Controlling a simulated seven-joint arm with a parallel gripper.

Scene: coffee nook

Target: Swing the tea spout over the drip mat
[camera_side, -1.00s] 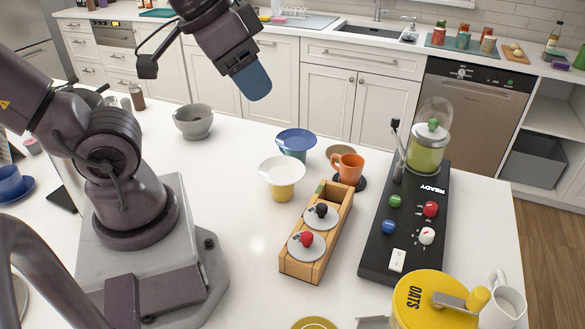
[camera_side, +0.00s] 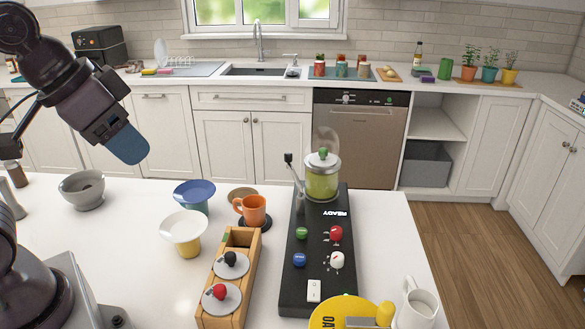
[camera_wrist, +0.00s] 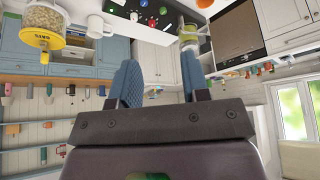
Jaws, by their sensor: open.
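The black tea machine (camera_side: 312,275) stands on the counter with a lidded glass jar of green tea (camera_side: 321,184) at its far end. A thin spout with a black tip (camera_side: 290,163) rises at the jar's left side. A dark round mat (camera_side: 264,226), which looks like the drip mat, lies left of the machine. An orange mug (camera_side: 253,209) stands on it and hides most of it. My gripper (camera_side: 128,150) is in the air, well left of the spout, above the back of the counter. Its blue fingers stand apart with nothing between them in the wrist view (camera_wrist: 159,65).
A wooden box with two lidded wells (camera_side: 229,280), a white-topped yellow cup (camera_side: 183,230) and a blue cup (camera_side: 194,193) stand left of the machine. A grey bowl (camera_side: 82,189) is below my gripper. A yellow oats canister (camera_side: 345,312) and white jug (camera_side: 417,303) are in front.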

